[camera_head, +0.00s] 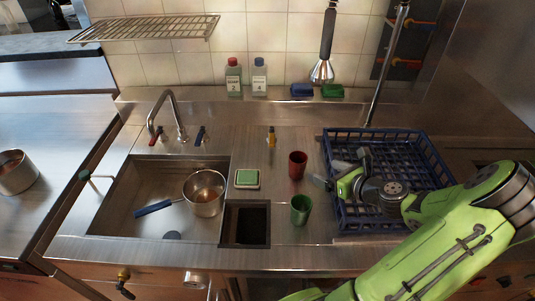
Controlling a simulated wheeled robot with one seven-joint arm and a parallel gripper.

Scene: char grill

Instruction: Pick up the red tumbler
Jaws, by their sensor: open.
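The red tumbler (297,165) stands upright on the steel counter, between the sink side and the blue rack. My gripper (322,182) is just right of the tumbler, over the left edge of the rack, and looks apart from it. It is open, with nothing seen between its fingers. The fingertips are small in this view, so their exact distance to the tumbler is hard to tell.
A green tumbler (301,209) stands in front of the red one. The blue rack (425,146) lies under my arm. A green-topped sponge (247,178), a square opening (231,226) and a sink (120,205) with a pan (204,193) are to the left.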

